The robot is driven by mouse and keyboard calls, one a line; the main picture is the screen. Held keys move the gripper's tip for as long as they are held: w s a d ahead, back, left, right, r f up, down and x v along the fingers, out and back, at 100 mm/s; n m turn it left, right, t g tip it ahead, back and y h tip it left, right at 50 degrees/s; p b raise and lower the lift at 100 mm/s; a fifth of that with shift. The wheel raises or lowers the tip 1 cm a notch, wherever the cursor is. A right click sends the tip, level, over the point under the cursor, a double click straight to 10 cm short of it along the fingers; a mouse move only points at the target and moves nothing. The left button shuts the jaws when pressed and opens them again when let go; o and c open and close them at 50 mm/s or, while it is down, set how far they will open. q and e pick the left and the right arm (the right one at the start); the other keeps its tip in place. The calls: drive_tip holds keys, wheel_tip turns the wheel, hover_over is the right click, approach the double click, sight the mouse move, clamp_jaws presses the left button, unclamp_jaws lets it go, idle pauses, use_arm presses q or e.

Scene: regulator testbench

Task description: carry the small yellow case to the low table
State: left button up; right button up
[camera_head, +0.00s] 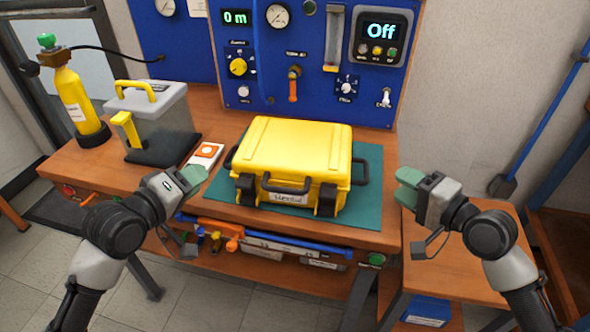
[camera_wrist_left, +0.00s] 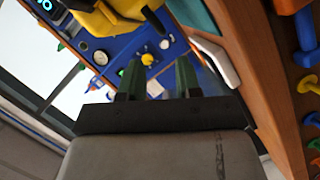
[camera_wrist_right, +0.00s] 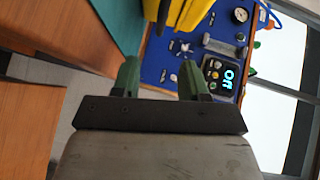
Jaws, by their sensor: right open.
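The yellow case (camera_head: 292,152) lies flat and closed on the green mat (camera_head: 367,190) on the workbench. It has black latches, a front handle, dark side handles and a label. Part of it shows in the left wrist view (camera_wrist_left: 90,18) and the right wrist view (camera_wrist_right: 188,12). My left gripper (camera_head: 192,177) is left of the case, apart from it, open and empty. My right gripper (camera_head: 408,182) is right of the case, apart from it, open and empty. The low wooden table (camera_head: 425,282) stands right of the bench, partly hidden by my right arm.
A blue gauge panel (camera_head: 325,95) with an "Off" display stands behind the case. A grey toolbox (camera_head: 160,110), a yellow bottle (camera_head: 75,100) and a small white-orange box (camera_head: 205,154) are on the left. Tools hang below the bench's front edge. A blue box (camera_head: 427,311) sits under the low table.

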sight(226, 159)
use_arm(q)
drive_tip(key=x, duration=0.9)
drive_tip(key=shift+w+d, duration=0.1)
drive_tip(key=shift+w, duration=0.2)
use_arm(e)
drive_tip(key=x, duration=0.9)
drive_tip(key=shift+w+a+f, duration=0.1)
drive_tip(key=shift+w+a, duration=0.05)
drive_tip(key=shift+w, duration=0.15)
use_arm(q)
drive_tip(key=shift+c, duration=0.5)
use_arm(e)
drive_tip(key=shift+c, duration=0.4)
use_arm(q)
drive_tip(key=c, duration=0.4)
use_arm(e)
drive_tip(key=c, duration=0.5)
use_arm(q)
clamp_jaws()
use_arm(e)
drive_tip(key=shift+c, duration=1.1)
clamp_jaws()
use_arm(q)
drive_tip(key=shift+f, duration=0.15)
drive_tip(key=shift+r, duration=0.25)
use_arm(e)
drive_tip(key=shift+r, duration=0.2)
